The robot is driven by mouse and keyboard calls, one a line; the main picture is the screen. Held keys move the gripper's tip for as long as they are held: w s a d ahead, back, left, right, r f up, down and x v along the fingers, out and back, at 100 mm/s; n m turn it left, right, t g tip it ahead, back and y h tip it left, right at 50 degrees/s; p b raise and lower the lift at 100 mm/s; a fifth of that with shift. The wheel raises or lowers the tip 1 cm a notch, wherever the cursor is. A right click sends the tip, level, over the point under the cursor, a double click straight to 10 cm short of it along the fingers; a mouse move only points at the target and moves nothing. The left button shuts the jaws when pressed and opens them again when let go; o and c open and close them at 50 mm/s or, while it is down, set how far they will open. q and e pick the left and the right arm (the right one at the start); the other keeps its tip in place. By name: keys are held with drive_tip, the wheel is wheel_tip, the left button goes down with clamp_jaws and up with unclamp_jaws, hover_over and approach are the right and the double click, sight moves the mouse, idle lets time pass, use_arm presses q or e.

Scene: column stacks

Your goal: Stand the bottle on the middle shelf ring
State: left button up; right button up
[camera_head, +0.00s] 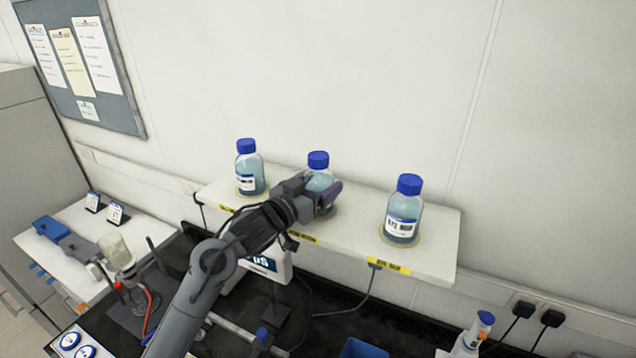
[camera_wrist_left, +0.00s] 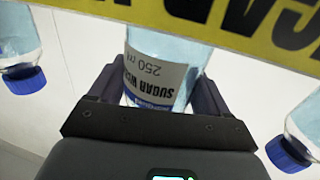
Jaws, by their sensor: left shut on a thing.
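The bottle (camera_head: 319,180) is clear with pale blue liquid and a blue cap. It is upright at the middle place of the white wall shelf (camera_head: 440,250), between two similar bottles. My left gripper (camera_head: 322,194) is shut around its body from the front left. In the left wrist view the bottle (camera_wrist_left: 168,85) sits between the two dark fingers (camera_wrist_left: 158,92), its label upside down. The middle shelf ring (camera_head: 327,213) shows only as a sliver; the gripper hides the rest. I cannot tell whether the bottle's base touches it. My right gripper is not in view.
A left bottle (camera_head: 249,170) and a right bottle (camera_head: 403,212) stand on their own rings on the shelf. Yellow labels (camera_head: 389,266) mark its front edge. Below are a black bench, a white box (camera_head: 265,262) and a blue bin (camera_head: 362,348).

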use_arm(q)
drive_tip(key=shift+f, duration=0.2)
drive_tip(key=o, duration=1.3)
drive_tip(key=shift+o, duration=0.2)
